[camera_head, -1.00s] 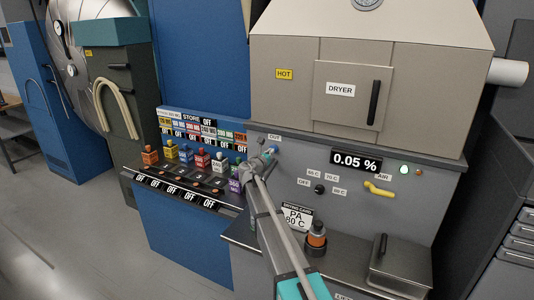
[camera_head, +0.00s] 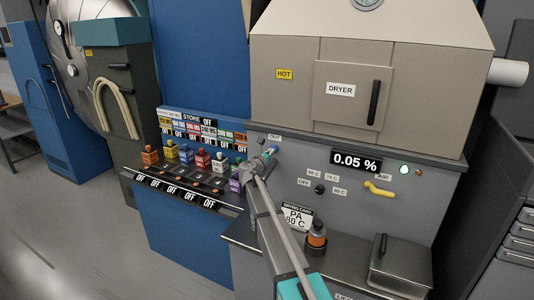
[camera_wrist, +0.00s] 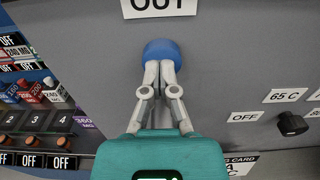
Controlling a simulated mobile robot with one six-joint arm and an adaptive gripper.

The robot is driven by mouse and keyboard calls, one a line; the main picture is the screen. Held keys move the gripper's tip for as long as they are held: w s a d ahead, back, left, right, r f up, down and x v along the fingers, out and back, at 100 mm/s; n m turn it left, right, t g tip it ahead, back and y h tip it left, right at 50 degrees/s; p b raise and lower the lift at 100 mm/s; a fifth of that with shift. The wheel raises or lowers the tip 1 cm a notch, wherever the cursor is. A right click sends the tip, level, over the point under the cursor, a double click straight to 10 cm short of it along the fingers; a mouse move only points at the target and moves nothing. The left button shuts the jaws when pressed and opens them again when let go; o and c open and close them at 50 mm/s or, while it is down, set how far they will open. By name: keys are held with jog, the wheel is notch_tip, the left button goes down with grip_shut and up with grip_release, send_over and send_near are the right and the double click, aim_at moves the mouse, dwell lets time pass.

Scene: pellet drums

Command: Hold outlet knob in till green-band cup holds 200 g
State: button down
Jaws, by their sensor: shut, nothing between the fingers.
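The blue outlet knob (camera_wrist: 160,51) sits on the grey dryer panel under the OUT label (camera_wrist: 160,5). In the head view the knob (camera_head: 274,150) shows just beyond my gripper's tip. My gripper (camera_wrist: 160,68) is shut and empty, its fingertips together at the knob's lower edge. They look touching or nearly so; how far the knob is pressed in I cannot tell. My gripper also shows in the head view (camera_head: 266,160). I cannot make out a green-band cup or a 200 g reading in either view.
The display (camera_head: 357,161) reads 0.05 %, with a lit green lamp (camera_head: 404,169) beside it. A yellow AIR handle (camera_head: 378,188) and a black dial (camera_head: 319,189) are to the right. An orange-and-dark container (camera_head: 316,238) stands on the ledge. Coloured containers (camera_head: 203,160) line the store at left.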

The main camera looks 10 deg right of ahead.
jog(key=shift+w+d, duration=0.1)
jog(key=shift+d, duration=0.05)
dwell(0.3)
jog(key=shift+s+a+f, duration=0.1)
jog(key=shift+s+a, duration=0.2)
jog(key=shift+s, duration=0.25)
jog(key=v, duration=1.3)
jog(key=shift+a, duration=0.1)
